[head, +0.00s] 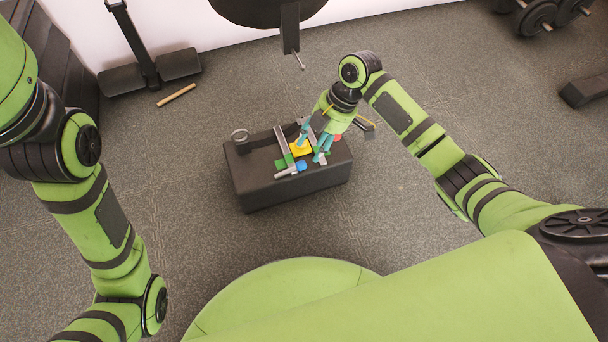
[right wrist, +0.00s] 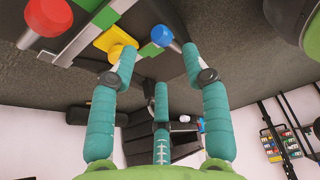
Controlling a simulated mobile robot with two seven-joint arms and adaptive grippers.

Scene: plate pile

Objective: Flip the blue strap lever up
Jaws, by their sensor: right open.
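The blue strap lever's round blue knob (right wrist: 162,36) shows in the right wrist view at the top centre, between my fingertips and closer to the right-hand one. In the head view a small blue part (head: 301,166) sits at the near side of the black box (head: 262,190). My right gripper (head: 309,150) reaches down over the box top; its teal fingers also show in the right wrist view (right wrist: 160,54). They are spread apart with nothing gripped; I cannot tell if one touches the knob. My left gripper is outside both views.
A yellow block (right wrist: 117,44) and a red knob (right wrist: 48,17) are beside the blue knob. A grey ring (head: 240,136) stands at the box's left end. A wooden stick (head: 176,95) lies on the floor.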

